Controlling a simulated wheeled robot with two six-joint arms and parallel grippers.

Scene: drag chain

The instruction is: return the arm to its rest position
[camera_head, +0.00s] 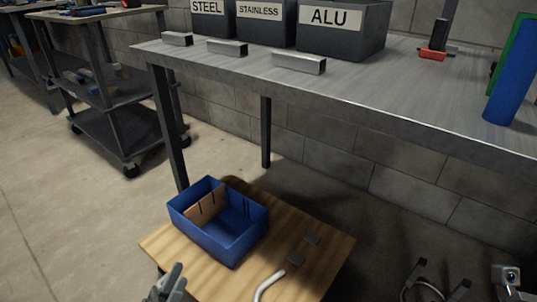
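My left gripper (168,283) shows at the bottom edge, left of centre, as grey finger-like parts cut off by the frame. It is in front of the low wooden table's near left side, below the blue bin. Nothing is clearly seen held in it, and the gap between its fingers cannot be made out. The rest of the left arm is out of frame.
A blue bin (228,246) with a brown divider, small dark plates (304,250) and a pale bent tube (267,286) are on the wooden table (333,252). A metal bench (395,85) stands behind. Dark curved parts (421,285) are at bottom right.

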